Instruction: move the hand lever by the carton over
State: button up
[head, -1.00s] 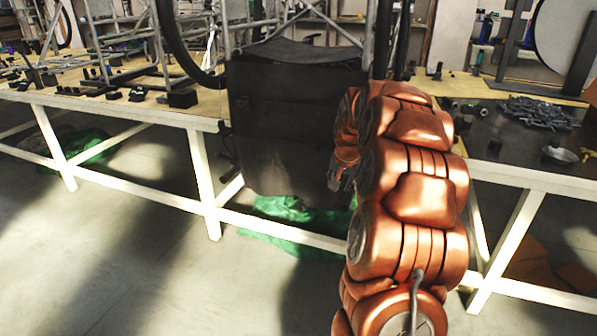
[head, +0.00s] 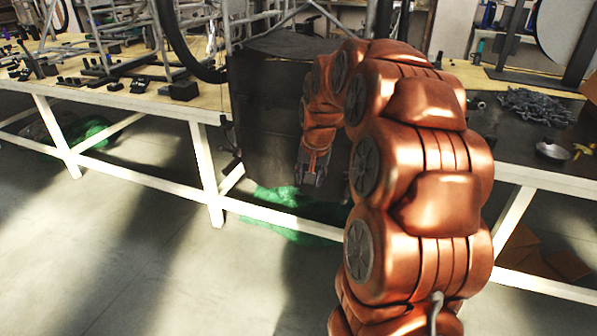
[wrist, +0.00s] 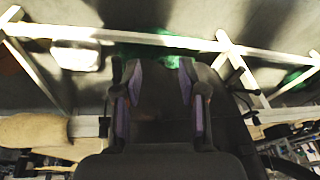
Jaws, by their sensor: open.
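My gripper (head: 312,178) hangs fingers down in front of the dark wheelchair panel (head: 262,120), between the left and right benches. In the wrist view my gripper (wrist: 160,75) has its two purple-lined fingers spread apart with nothing between them. I cannot pick out the hand lever for certain; my arm hides part of the right bench. A brown, carton-like edge (head: 590,88) shows at the far right of the head view, cut off by the frame.
The left bench (head: 130,100) carries several small black parts and a wheelchair frame. The right bench (head: 490,130) holds a pile of grey metal parts (head: 535,105) and a small round dish (head: 551,150). Green sheeting (head: 285,205) lies below. Open floor is at left.

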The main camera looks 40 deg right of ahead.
jog(key=s+a+r+n+p, duration=0.1)
jog(key=s+a+r+p, duration=0.1)
jog(key=a, duration=0.3)
jog(key=shift+s+a+r+p, duration=0.35)
jog(key=shift+s+r, duration=0.1)
jog(key=shift+r, duration=0.35)
jog(key=s+a+f+n+g, duration=0.1)
jog(key=s+a+n+g, duration=0.1)
jog(key=s+a, duration=0.6)
jog(key=s+a+f+n+g, duration=0.2)
jog(key=s+a+n, duration=0.15)
jog(key=s, duration=0.85)
jog(key=s+a+f+n+g, duration=0.1)
jog(key=s+a+n+g, duration=0.1)
jog(key=s+a, duration=0.6)
notch_tip(320, 180, up, 19)
jog(key=d+t+p, duration=0.1)
jog(key=p, duration=1.6)
jog(key=shift+s+d+y, duration=0.3)
jog(key=shift+s+y, duration=0.1)
